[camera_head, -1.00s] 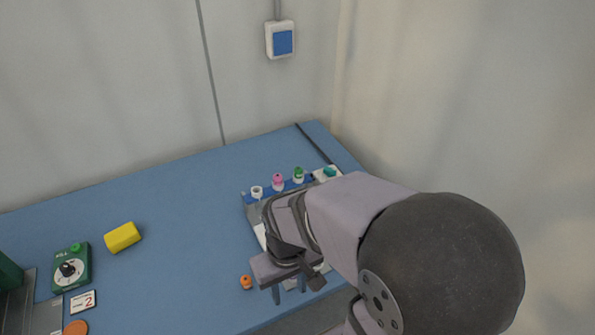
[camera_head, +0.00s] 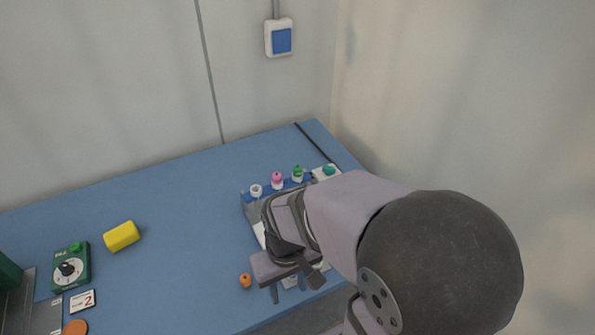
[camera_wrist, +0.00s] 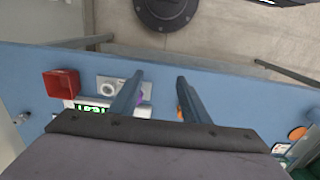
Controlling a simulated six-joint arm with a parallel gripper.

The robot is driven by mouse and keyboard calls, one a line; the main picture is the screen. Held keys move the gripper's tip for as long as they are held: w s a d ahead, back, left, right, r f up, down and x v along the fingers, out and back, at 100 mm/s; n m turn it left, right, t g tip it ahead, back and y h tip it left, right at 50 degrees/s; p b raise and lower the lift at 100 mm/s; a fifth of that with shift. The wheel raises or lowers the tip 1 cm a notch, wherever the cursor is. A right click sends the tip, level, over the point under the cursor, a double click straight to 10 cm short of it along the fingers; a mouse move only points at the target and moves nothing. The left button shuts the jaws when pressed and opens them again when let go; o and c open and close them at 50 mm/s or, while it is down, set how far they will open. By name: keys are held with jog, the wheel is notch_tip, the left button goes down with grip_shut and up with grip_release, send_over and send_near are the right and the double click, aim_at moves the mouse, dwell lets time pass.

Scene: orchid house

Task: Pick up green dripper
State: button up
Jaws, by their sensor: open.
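The green dripper (camera_head: 297,172) stands upright in a white holder in the row at the back of the rack, in the head view. I cannot make it out in the wrist view. My gripper (camera_head: 288,290) is well in front of it, low over the front part of the rack. The wrist view shows my gripper (camera_wrist: 160,77) with its two fingers apart and nothing held between them. A purple thing (camera_wrist: 141,98) is partly hidden by the left finger, and an orange thing (camera_wrist: 180,113) by the right finger.
A pink dripper (camera_head: 277,179) stands left of the green one, then an empty white holder (camera_head: 256,190). A teal item (camera_head: 328,170) is to the right. An orange dripper (camera_head: 245,281) is on the blue table left of my gripper.

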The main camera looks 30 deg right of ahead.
aim_at(299, 169)
jog(key=w+d+t, duration=0.1)
jog(key=w, duration=0.1)
jog(key=w+d+f+t+b, duration=0.1)
jog(key=w+d, duration=0.1)
jog(key=w, duration=0.1)
jog(key=w+d+t, duration=0.1)
jog(key=w+d, duration=0.1)
jog(key=w, duration=0.1)
jog(key=shift+w+f+m+h, duration=0.15)
jog(key=shift+f+m+h, duration=0.25)
jog(key=w+d+t, duration=0.1)
jog(key=w, duration=0.1)
jog(key=w+d+t+b, duration=0.1)
jog(key=w+d, duration=0.1)
jog(key=w+d+t, duration=0.1)
jog(key=w, duration=0.1)
jog(key=shift+w+d+r+m+h, duration=0.15)
jog(key=shift+w+m+h, duration=0.15)
jog(key=shift+h, duration=0.1)
jog(key=shift+w+d+r+t+b, duration=0.35)
jog(key=shift+w+d+r+t, duration=0.7)
jog(key=shift+w, duration=0.8)
jog(key=shift+w+d+r+t+b, duration=0.3)
jog(key=shift+w+d+r+t, duration=0.4)
jog(key=shift+w+d+t, duration=0.9)
jog(key=shift+w+d+r+t+b, duration=0.35)
jog(key=shift+w+d+r+t, duration=0.55)
jog(key=shift+w, duration=1.15)
jog(key=shift+h, duration=0.3)
